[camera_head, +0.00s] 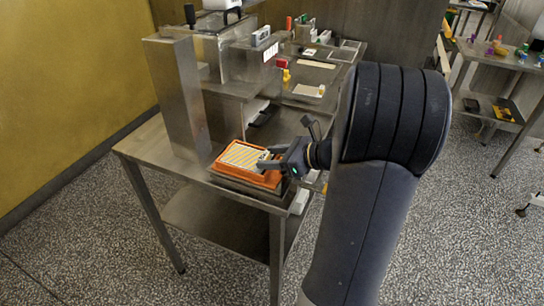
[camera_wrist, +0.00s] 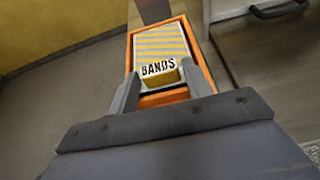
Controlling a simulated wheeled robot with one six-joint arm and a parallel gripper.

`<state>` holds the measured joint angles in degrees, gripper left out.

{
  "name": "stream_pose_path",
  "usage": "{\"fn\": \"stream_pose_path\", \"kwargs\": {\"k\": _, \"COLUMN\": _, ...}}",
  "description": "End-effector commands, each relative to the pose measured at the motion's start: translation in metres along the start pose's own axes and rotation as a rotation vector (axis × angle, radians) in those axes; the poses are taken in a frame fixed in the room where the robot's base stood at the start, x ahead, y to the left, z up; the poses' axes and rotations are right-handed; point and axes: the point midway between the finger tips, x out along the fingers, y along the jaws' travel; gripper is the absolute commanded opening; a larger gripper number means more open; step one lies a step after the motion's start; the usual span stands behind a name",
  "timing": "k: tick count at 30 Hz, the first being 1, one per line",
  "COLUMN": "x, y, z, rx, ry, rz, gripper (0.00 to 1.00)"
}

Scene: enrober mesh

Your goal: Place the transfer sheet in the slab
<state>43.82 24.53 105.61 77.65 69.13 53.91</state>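The transfer sheet (camera_wrist: 162,44) has yellow and pale stripes and a label reading BANDS at its near end. It lies over an orange tray-like slab (camera_wrist: 206,70), whose rim shows around it. The striped sheet (camera_head: 243,156) and the orange slab (camera_head: 226,173) also show in the head view, at the table's front corner. My gripper (camera_wrist: 160,75) has one finger on each side of the yellow tab (camera_wrist: 160,80) at the sheet's near end. I cannot tell whether the fingers press on the tab. In the head view my gripper (camera_head: 270,162) is at the slab's right side.
The slab sits on a steel table (camera_head: 150,150) beside a tall metal column (camera_head: 178,95). Several small items stand on the raised shelf behind. A second table (camera_head: 490,60) with small coloured objects is at the far right. The speckled floor at front left is clear.

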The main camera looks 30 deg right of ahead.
Motion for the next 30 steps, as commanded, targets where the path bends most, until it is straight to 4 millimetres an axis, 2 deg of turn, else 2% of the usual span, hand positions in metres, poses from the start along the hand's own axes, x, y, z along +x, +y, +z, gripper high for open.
{"fn": "stream_pose_path", "kwargs": {"k": 5, "x": 0.000, "y": 0.000, "z": 0.000, "rx": 0.000, "ry": 0.000, "rz": 0.000, "gripper": 0.61}}
{"fn": "stream_pose_path", "kwargs": {"k": 13, "x": -0.001, "y": 0.000, "z": 0.003, "rx": -0.001, "ry": 0.000, "rz": 0.000, "gripper": 0.61}}
{"fn": "stream_pose_path", "kwargs": {"k": 16, "x": -0.008, "y": -0.001, "z": 0.004, "rx": -0.001, "ry": 0.000, "rz": -0.003, "gripper": 0.61}}
{"fn": "stream_pose_path", "kwargs": {"k": 30, "x": -0.096, "y": -0.001, "z": 0.004, "rx": 0.000, "ry": 0.000, "rz": -0.005, "gripper": 0.61}}
